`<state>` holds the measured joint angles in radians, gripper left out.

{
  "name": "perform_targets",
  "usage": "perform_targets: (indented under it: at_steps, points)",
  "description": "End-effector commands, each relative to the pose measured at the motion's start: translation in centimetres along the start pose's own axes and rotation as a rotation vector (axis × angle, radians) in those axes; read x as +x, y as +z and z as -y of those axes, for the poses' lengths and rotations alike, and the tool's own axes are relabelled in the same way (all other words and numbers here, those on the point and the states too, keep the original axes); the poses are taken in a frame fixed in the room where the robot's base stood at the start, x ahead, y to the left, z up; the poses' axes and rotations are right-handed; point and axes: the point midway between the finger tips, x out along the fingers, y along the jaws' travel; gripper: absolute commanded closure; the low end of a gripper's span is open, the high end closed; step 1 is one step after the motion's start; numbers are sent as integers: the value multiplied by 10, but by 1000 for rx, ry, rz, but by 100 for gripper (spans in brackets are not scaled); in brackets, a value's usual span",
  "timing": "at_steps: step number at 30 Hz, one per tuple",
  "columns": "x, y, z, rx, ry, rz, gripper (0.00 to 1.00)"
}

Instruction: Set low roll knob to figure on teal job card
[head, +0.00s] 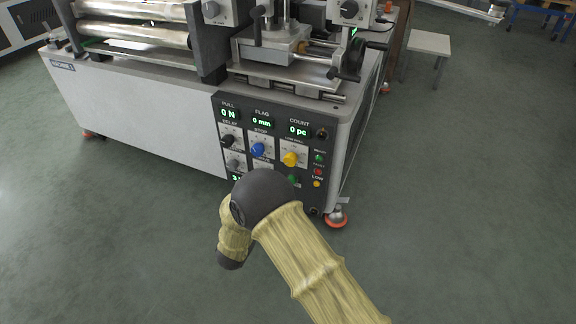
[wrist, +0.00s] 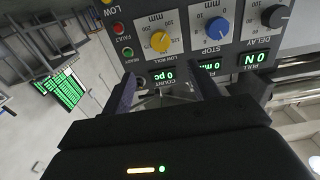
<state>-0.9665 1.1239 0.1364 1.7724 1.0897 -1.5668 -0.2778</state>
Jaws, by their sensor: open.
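The low roll knob is yellow (head: 290,159) and sits on the black control panel of the machine, right of a blue stop knob (head: 257,149). In the wrist view, which is upside down, the yellow knob (wrist: 160,41) stands in a white dial marked in mm. Its pointer setting is too small to read surely. My gripper (wrist: 166,88) is open and empty, its two dark fingers apart, pointing at the panel near the count display; the knob lies beyond the fingertips. My gripper is hidden in the head view. I make out no teal job card in either view.
Indicator lamps (head: 318,158) line the panel's right edge. The handwheel (head: 350,58) and slide stand above the panel.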

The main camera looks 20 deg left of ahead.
Motion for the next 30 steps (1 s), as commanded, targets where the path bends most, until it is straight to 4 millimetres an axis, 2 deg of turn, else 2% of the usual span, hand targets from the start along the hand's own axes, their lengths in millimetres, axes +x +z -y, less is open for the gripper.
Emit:
perform_targets:
  at_steps: [3,21,25,30]
  points:
    - [22,3,0,3,3,-1,40]
    - [126,4,0,2,2,-2,40]
    - [139,2,0,2,0,-1,40]
    - [144,0,0,0,-2,0,40]
